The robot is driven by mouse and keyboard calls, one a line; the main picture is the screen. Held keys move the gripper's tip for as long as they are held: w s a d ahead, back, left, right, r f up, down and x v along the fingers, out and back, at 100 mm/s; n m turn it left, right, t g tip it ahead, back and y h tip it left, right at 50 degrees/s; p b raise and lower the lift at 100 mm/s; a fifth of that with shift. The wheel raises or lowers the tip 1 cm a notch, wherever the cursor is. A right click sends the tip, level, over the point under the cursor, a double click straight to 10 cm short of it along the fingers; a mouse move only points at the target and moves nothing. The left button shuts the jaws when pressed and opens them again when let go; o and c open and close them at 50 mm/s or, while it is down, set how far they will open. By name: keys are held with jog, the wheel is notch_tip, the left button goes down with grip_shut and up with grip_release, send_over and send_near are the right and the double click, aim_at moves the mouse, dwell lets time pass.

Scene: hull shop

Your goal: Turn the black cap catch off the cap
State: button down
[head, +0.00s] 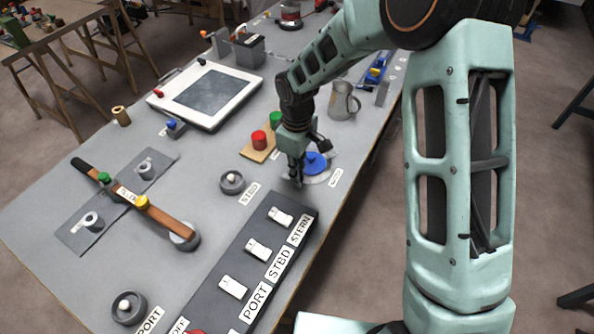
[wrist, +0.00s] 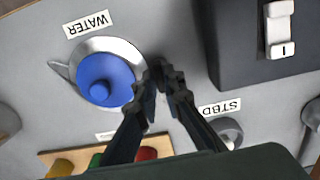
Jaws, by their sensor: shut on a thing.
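The blue cap (wrist: 105,80) sits on a round silver base beside the WATER label; it also shows in the head view (head: 316,162), partly behind my gripper. My gripper (wrist: 160,78) is at the right edge of that base, its dark fingers close together. It is shut on the black cap catch, which is dark against the fingertips and mostly hidden by them, so its exact angle cannot be told. In the head view my gripper (head: 296,180) points down at the table just left of the blue cap.
A dark switch box (head: 262,248) with several white switches stands close to my gripper. A wooden board (head: 254,154) with red and green knobs lies behind. A grey mug (head: 342,104) stands further back. A grey ring (head: 232,183) sits by the STBD label.

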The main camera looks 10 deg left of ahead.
jog(key=c, duration=2)
grip_release()
jog(key=shift+c, duration=0.2)
notch_tip(320, 180, up, 12)
jog(key=shift+r, duration=0.15)
